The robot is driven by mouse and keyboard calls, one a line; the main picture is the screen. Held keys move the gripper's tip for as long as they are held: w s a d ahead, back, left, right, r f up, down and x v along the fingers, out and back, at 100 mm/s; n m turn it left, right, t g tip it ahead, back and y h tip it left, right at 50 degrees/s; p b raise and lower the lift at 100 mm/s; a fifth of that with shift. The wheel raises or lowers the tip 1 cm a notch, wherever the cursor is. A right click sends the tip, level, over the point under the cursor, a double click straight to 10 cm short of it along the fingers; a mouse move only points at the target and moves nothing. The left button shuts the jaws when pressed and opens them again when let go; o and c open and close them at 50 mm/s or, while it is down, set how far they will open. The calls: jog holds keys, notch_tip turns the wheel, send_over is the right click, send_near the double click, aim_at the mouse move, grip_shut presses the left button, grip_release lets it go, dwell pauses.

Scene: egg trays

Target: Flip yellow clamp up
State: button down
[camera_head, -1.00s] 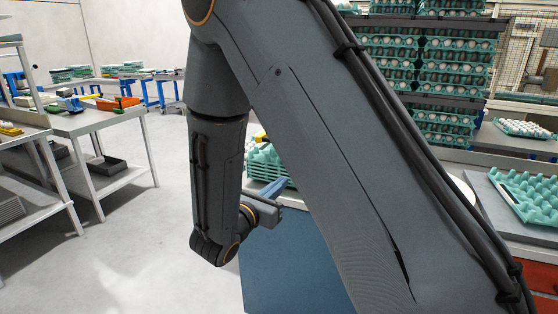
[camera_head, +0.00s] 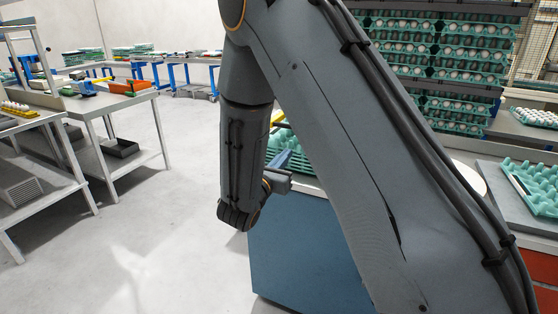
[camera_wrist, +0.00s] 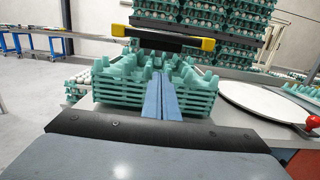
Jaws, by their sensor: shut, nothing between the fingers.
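My gripper (camera_wrist: 160,82) shows in the wrist view as two blue fingers pressed together, with nothing between them. The fingers point at the front of a stack of green egg trays (camera_wrist: 108,92). I cannot tell whether they touch it. Above the stack is a black bar with a yellow clamp end on the left (camera_wrist: 118,30) and another on the right (camera_wrist: 208,44). Both are above and beyond the fingertips. In the head view my gripper (camera_head: 283,160) is small and partly hidden by my arm. A small yellow part (camera_head: 278,117) shows beside the arm there.
A round white plate (camera_wrist: 265,105) lies on the counter right of the stack, near a red knob (camera_wrist: 312,124). Tall racks of egg trays (camera_head: 440,65) stand behind. A blue cabinet (camera_head: 300,250) is below the counter. Metal tables (camera_head: 110,100) stand left, with open floor between.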

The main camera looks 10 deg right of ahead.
jog(key=shift+w+d+r+p, duration=0.4)
jog(key=shift+w+r, duration=0.15)
jog(key=shift+r, duration=0.15)
jog(key=shift+w+d+r+p, duration=0.4)
jog(key=shift+w+d+r, duration=0.05)
jog(key=shift+w+r, duration=0.2)
jog(key=shift+w+d+r+p, duration=0.4)
jog(key=shift+w+r, duration=0.1)
jog(key=shift+r, duration=0.2)
jog(key=shift+r, duration=0.1)
